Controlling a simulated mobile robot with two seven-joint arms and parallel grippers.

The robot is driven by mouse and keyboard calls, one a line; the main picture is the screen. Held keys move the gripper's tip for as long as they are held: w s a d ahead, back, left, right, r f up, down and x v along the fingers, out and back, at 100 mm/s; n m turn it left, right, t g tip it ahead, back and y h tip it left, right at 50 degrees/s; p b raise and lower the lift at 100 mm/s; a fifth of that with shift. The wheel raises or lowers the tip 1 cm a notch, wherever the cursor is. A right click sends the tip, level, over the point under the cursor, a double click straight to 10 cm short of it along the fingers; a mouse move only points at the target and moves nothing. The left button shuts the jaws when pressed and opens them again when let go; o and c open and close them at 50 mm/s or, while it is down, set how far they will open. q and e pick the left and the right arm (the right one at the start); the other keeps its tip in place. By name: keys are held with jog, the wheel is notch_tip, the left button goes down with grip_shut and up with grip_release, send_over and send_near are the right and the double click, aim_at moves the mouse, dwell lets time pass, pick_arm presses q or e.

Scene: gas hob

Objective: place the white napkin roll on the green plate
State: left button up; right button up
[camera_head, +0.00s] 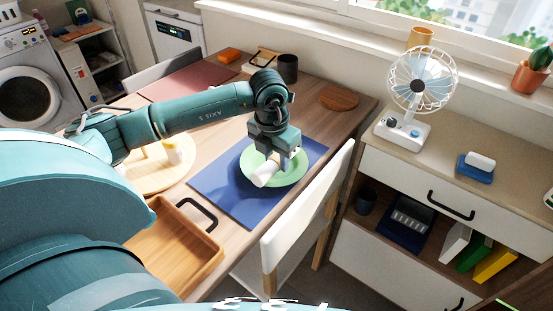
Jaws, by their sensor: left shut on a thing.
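The green plate (291,179) lies on a blue placemat (226,185) on the wooden table. My left gripper (279,162) is over the plate, pointing down, and is shut on the white napkin roll (264,174). The roll is tilted and shows over the plate's left part; I cannot tell whether it touches the plate. The gripper hides part of the roll and the back of the plate. My right gripper is not in view.
A wooden tray (172,238) with a dark handle and a round board (152,178) with small items are left of the placemat. A white chair (300,222) stands against the table's right side. A dark cup (288,68) and round coaster (339,98) are farther back.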

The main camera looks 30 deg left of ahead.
aim_at(272, 160)
pick_arm(q)
jog(key=shift+f, duration=0.4)
jog(key=shift+f+b, duration=0.45)
jog(key=shift+f, duration=0.05)
jog(key=o, duration=1)
jog(key=shift+c, duration=0.2)
jog(key=shift+r, duration=0.15)
jog(key=shift+r+p, duration=0.35)
jog(key=shift+p, duration=0.1)
notch_tip(272, 160, up, 12)
jog(key=s, duration=0.1)
jog(key=shift+s, duration=0.2)
jog(key=shift+a, duration=0.1)
